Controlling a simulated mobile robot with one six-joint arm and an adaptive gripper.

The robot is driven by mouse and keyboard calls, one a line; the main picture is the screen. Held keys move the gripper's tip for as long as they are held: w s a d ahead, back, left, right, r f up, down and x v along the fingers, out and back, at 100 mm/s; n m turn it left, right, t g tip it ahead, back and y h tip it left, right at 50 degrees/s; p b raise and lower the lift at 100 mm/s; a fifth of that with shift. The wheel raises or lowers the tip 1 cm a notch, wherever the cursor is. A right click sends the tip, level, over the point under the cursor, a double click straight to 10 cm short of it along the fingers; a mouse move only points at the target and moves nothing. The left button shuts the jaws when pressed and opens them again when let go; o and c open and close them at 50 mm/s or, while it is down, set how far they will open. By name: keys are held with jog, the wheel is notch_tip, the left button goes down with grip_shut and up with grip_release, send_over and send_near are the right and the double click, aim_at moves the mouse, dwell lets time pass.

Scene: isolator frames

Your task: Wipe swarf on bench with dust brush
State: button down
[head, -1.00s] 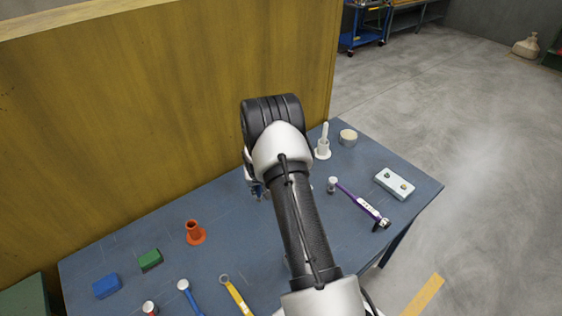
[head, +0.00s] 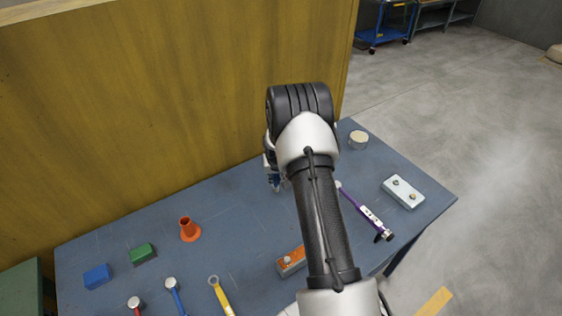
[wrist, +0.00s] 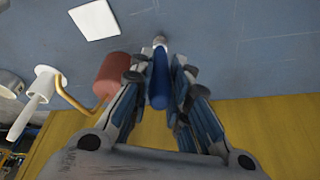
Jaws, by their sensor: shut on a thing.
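My gripper (wrist: 158,95) is shut on a blue-handled tool (wrist: 160,78) with a pale metallic end, seen in the wrist view. Bristles do not show, so I cannot confirm that it is the dust brush. In the head view my gripper (head: 274,180) is over the far part of the blue-grey bench (head: 235,225), near the yellow board, and my arm hides most of it. No swarf can be made out on the bench in either view.
The yellow board (head: 170,100) rises along the bench's back edge. An orange cone (head: 189,229), green block (head: 143,253) and blue block (head: 97,276) stand left. A purple-handled tool (head: 362,212), pale box (head: 403,191) and round tub (head: 358,140) are right. A red-brown cylinder (wrist: 112,77) is beside my fingers.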

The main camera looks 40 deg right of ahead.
jog(key=r, duration=0.2)
jog(key=r+p, duration=0.1)
jog(key=shift+a+r, duration=0.4)
jog(key=shift+w+d+r, duration=0.15)
jog(key=shift+d+r, duration=0.05)
jog(key=shift+r, duration=0.4)
jog(key=shift+r+p, duration=0.65)
jog(key=shift+r, duration=0.6)
